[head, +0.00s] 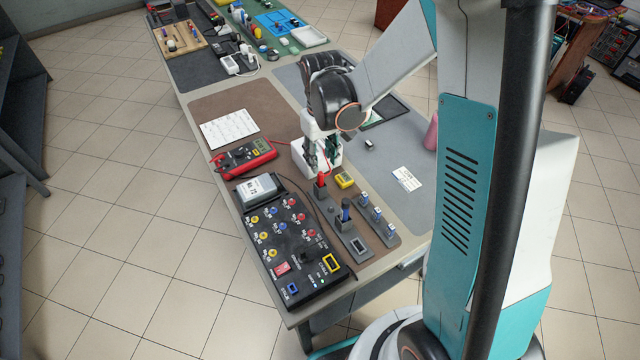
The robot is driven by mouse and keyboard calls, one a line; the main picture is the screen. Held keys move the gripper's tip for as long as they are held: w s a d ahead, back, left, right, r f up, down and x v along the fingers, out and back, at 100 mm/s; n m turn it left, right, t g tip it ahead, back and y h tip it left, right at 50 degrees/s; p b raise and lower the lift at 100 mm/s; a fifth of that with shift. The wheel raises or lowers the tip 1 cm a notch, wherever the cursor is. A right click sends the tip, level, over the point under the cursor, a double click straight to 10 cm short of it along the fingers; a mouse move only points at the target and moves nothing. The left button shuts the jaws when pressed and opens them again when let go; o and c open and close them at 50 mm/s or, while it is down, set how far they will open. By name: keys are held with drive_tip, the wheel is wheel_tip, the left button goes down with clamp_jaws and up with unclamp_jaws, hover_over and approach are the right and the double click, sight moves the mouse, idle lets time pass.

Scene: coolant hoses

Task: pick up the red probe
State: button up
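The red probe (320,180) stands upright in a dark holder on the workbench, near the middle of the head view. My gripper (321,163) points down from above, its fingertips at or just over the probe's top end. The fingers hide the top of the probe, and I cannot tell whether they touch it or how far apart they are. A blue probe (345,212) stands in the same grey holder strip (356,243), in front and to the right of the red one.
A red multimeter (243,158) lies left of my gripper. A black terminal box (298,262) with coloured sockets is at the front left. A small yellow device (344,180) sits close right of the red probe.

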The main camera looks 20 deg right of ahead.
sight(320, 173)
drive_tip(key=f+b, duration=0.2)
drive_tip(key=f, duration=0.6)
drive_tip(key=shift+a+f+b, duration=0.1)
drive_tip(key=shift+a+b, duration=0.1)
drive_tip(key=shift+b, duration=0.1)
drive_tip(key=shift+c, duration=0.6)
clamp_jaws()
